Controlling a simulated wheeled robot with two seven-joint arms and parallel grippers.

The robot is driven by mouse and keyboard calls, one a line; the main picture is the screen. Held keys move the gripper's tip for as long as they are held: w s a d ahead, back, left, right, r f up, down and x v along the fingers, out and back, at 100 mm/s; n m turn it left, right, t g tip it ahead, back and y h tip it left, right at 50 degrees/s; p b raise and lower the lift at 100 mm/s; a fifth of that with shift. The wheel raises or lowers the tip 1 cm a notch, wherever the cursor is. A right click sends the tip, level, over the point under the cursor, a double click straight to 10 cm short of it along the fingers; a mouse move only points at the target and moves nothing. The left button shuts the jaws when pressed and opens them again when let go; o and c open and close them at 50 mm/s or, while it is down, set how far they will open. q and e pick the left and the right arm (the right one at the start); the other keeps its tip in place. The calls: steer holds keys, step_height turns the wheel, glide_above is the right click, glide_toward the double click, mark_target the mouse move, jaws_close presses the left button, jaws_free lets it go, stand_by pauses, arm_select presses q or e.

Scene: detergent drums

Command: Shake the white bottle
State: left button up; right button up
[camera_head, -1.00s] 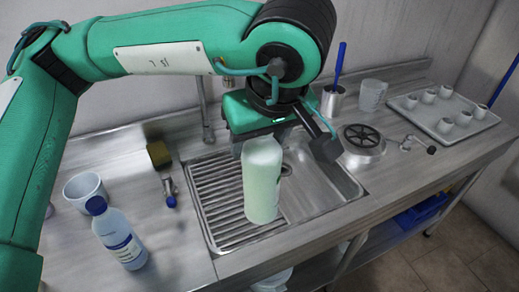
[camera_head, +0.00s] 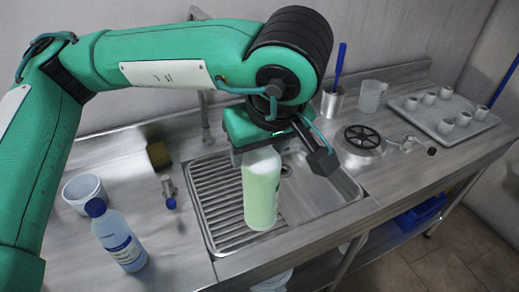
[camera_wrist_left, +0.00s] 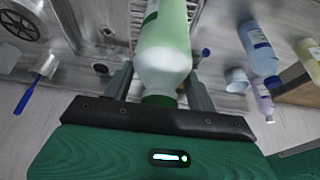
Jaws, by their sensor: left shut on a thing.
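The white bottle (camera_head: 262,195), pale with a green tint, hangs close to upright over the sink's ribbed drainer. My left gripper (camera_head: 259,147) is shut around its upper end. In the left wrist view the bottle (camera_wrist_left: 165,52) lies between the two fingers of my left gripper (camera_wrist_left: 160,88), with its green cap end close to the palm. The bottle is clear of the other objects. My right gripper is not in view.
A blue-capped bottle (camera_head: 119,240) and a white cup (camera_head: 86,192) stand on the counter at the left. A sponge (camera_head: 158,155) lies behind. A tray (camera_head: 476,126) with several small cups and a clear beaker (camera_head: 372,96) are at the right.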

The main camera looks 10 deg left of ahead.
mark_target(261, 168)
arm_select(q)
steer(key=v, duration=0.3)
steer(key=shift+s+r, duration=0.2)
steer(key=shift+r, duration=0.15)
steer(key=x, duration=0.4)
steer(key=s+x, duration=0.1)
steer(key=x, duration=0.2)
steer(key=shift+d+f, duration=0.25)
steer(key=shift+d, duration=0.15)
steer(key=shift+s+d+r, duration=0.2)
steer(key=shift+s, duration=0.25)
steer(key=shift+w+a+f, duration=0.1)
steer(key=shift+w, duration=0.15)
steer(key=shift+s, duration=0.1)
